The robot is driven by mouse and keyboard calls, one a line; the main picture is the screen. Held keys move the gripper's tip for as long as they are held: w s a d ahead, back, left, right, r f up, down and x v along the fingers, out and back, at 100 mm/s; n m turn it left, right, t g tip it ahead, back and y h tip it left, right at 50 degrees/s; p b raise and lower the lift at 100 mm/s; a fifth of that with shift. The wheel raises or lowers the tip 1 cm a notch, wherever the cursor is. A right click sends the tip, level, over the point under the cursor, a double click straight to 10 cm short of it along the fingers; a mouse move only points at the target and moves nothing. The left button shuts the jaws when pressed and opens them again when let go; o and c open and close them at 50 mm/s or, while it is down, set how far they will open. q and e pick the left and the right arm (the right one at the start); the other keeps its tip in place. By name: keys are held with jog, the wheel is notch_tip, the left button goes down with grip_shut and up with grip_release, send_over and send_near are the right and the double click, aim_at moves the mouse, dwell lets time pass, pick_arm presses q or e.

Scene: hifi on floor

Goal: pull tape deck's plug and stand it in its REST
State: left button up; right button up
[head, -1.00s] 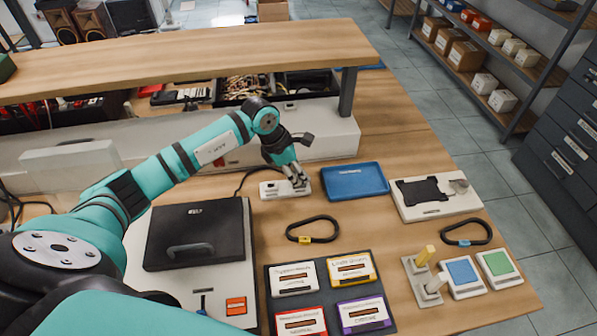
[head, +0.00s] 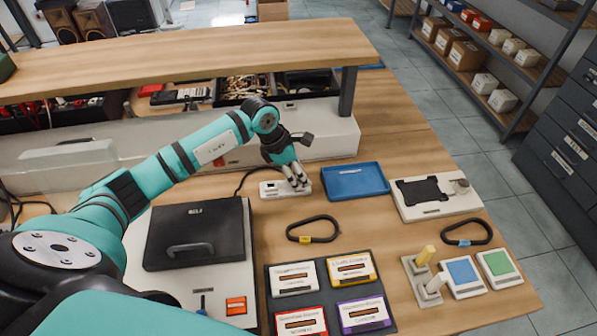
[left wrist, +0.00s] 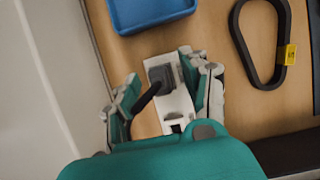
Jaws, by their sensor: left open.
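A dark grey plug (left wrist: 165,76) with a black cable sits at one end of a small white block (left wrist: 176,106). A dark square opening shows at the block's other end. In the head view the white block (head: 272,189) lies on the table, and my gripper hides the plug. My left gripper (head: 297,184) is over the block's right end. In the left wrist view its open fingers (left wrist: 163,88) stand on either side of the plug; contact is not clear. Whether the block is the socket or the REST cannot be told. My right gripper is not in view.
A blue tray (head: 356,194) lies right of the white block. A black cable loop (head: 313,238) lies in front. A black-lidded unit (head: 195,220) stands left, and labelled cassettes (head: 296,278) lie nearer. A raised wooden shelf (head: 200,62) runs behind my arm.

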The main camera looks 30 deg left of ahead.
pick_arm(q)
jog(key=w+d+p+v, duration=0.1)
jog(key=p+v, duration=0.2)
jog(key=v, duration=1.3)
jog(key=shift+r, duration=0.6)
dwell(0.5)
